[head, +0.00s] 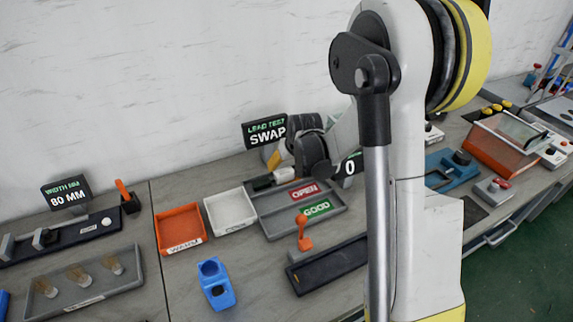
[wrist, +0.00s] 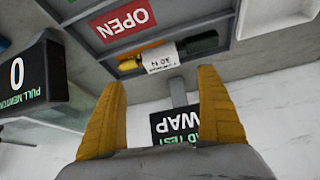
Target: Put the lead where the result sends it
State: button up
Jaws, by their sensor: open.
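The lead tester display (head: 266,132) reads SWAP; part of it also shows upside down in the wrist view (wrist: 182,122). The lead (wrist: 195,45), with dark and orange-yellow parts and a white tag, lies in the back lane of the grey sorting tray (head: 275,222), behind the OPEN lane. Its dark end shows in the head view (head: 262,183). That lane's own label is not visible. My gripper (wrist: 162,85) is open, its yellow fingers apart and empty, with the lead beyond the fingertips. In the head view my gripper (head: 276,158) is partly hidden by my wrist.
The tray also has OPEN (head: 304,191) and GOOD (head: 317,208) labels. A white bin (head: 231,222) and an orange bin (head: 181,247) stand left of it. An orange-handled lever (head: 303,235) stands in front. The pull monitor (wrist: 20,80) reads 0 beside my gripper.

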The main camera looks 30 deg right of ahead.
jog(key=s+a+r, duration=0.5)
jog(key=s+r, duration=0.2)
jog(key=r, duration=0.3)
jog(key=s+a+r+n, duration=0.1)
jog(key=s+a+r, duration=0.2)
jog(key=s, duration=0.7)
jog(key=s+a+r+t+y, duration=0.1)
jog(key=s+a+r, duration=0.3)
jog(key=s, duration=0.6)
jog(key=shift+a+n, duration=0.4)
jog(key=shift+a, duration=0.1)
